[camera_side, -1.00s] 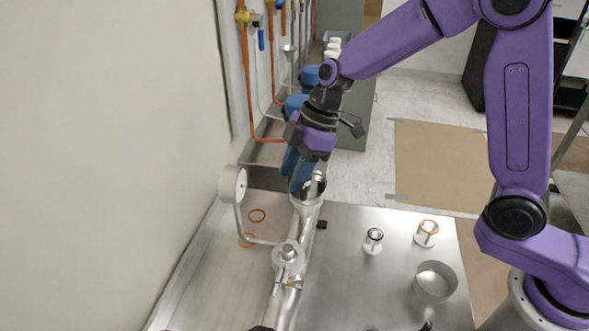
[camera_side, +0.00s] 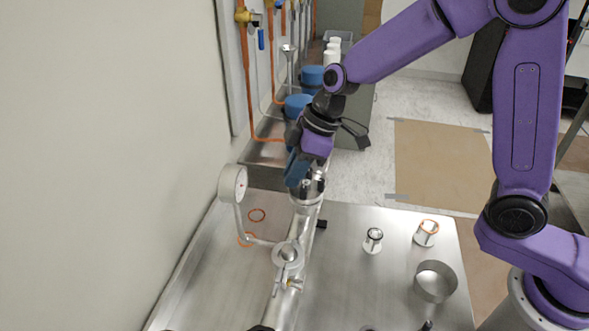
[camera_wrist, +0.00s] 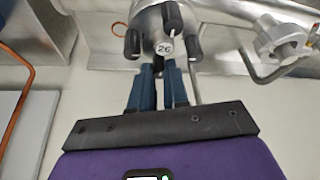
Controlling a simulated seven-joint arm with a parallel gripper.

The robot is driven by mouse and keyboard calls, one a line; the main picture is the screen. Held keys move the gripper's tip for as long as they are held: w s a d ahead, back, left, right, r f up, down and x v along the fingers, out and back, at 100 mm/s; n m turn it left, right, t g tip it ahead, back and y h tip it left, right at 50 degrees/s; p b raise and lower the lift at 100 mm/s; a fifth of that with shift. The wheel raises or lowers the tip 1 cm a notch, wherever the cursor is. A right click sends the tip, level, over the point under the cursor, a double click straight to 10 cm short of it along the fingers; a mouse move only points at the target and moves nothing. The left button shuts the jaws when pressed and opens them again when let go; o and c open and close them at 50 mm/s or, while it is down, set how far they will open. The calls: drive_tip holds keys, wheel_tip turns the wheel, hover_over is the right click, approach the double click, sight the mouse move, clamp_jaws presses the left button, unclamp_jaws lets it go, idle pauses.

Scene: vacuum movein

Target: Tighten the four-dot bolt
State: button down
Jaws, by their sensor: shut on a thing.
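A silvery flange end of a pipe (camera_wrist: 150,20) shows in the wrist view with a round "26" label and several black-headed bolts around it. One bolt (camera_wrist: 172,17) is at the top, one (camera_wrist: 132,43) at the left and one (camera_wrist: 195,48) at the right. Dot marks on them are too small to read. My gripper (camera_wrist: 159,72) has its blue fingers on the lower bolt (camera_wrist: 158,66), shut on it and mostly hiding it. In the side view my gripper (camera_side: 296,178) reaches down to the flange (camera_side: 310,190) at the pipe's far end.
A pressure gauge (camera_side: 233,184) stands left of the pipe (camera_side: 300,225). Two small cups, one dark-rimmed (camera_side: 373,240) and one orange-rimmed (camera_side: 426,233), and a metal ring (camera_side: 435,281) are on the right.

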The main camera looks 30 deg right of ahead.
drive_tip(key=c, duration=1.1)
unclamp_jaws()
drive_tip(key=v, duration=1.7)
drive_tip(key=shift+r, duration=0.3)
drive_tip(key=s+d+f+h, duration=0.1)
drive_tip(key=s+d+f, duration=0.3)
drive_tip(key=s, duration=0.4)
drive_tip(key=s+d+f+g+h, duration=0.1)
drive_tip(key=s+d+f, duration=0.3)
drive_tip(key=s, duration=0.4)
drive_tip(key=s+d+f+h, duration=0.1)
drive_tip(key=s+d+f, duration=0.3)
drive_tip(key=s, duration=0.5)
wheel_tip(320, 180, down, 2)
drive_tip(key=shift+d+g+h, duration=0.4)
